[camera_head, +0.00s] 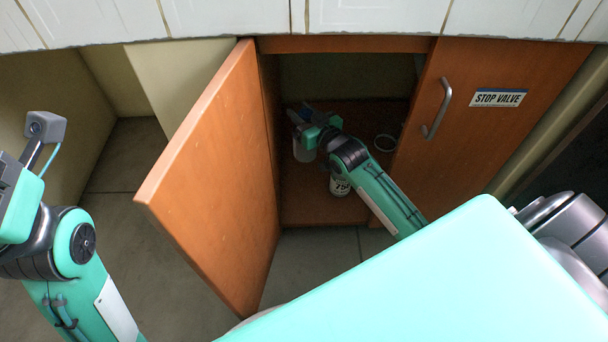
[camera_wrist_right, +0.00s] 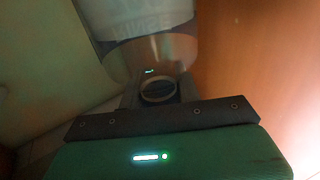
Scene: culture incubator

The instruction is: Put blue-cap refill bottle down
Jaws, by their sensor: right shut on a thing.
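My right gripper (camera_head: 300,116) is inside the open cabinet and is shut on the blue-cap refill bottle (camera_head: 303,152). The pale bottle hangs below the gripper, near the cabinet's left wall, with a bit of blue at its top. I cannot tell whether its base touches the cabinet floor. In the right wrist view the bottle (camera_wrist_right: 150,55) is dim and translucent with a white label, straight ahead of my right gripper (camera_wrist_right: 158,92). My left gripper (camera_head: 45,128) is at the far left, outside the cabinet, and its jaw state is unclear.
A white container (camera_head: 340,187) marked 75 stands on the cabinet floor (camera_head: 300,205), partly behind my forearm. The left door (camera_head: 215,170) stands open. The right door (camera_head: 480,140), labelled STOP VALVE, is shut.

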